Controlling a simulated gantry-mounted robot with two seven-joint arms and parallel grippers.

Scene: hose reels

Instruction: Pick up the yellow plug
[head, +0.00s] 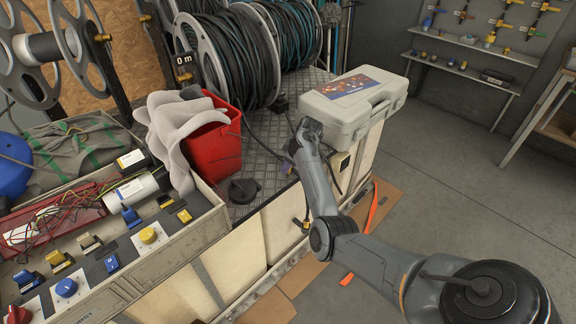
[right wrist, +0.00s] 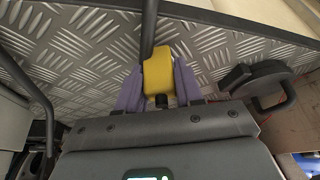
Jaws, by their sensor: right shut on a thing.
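The yellow plug (right wrist: 158,72) sits between the two purple-grey fingers of my right gripper (right wrist: 158,90) in the right wrist view. The fingers are shut on its sides, over the diamond-plate surface. In the head view my right gripper (head: 291,158) is at the plate's right edge, beside the grey case, and my arm hides most of it and the plug. I cannot tell whether the plug touches the plate. My left gripper is not in view.
A grey case (head: 345,118) stands close to my right gripper. A black latch-like piece (head: 243,190) lies on the diamond plate (head: 262,150) near a red bucket (head: 214,145). Hose reels (head: 235,55) stand behind. A tray of connectors (head: 110,240) is at left. Floor at right is clear.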

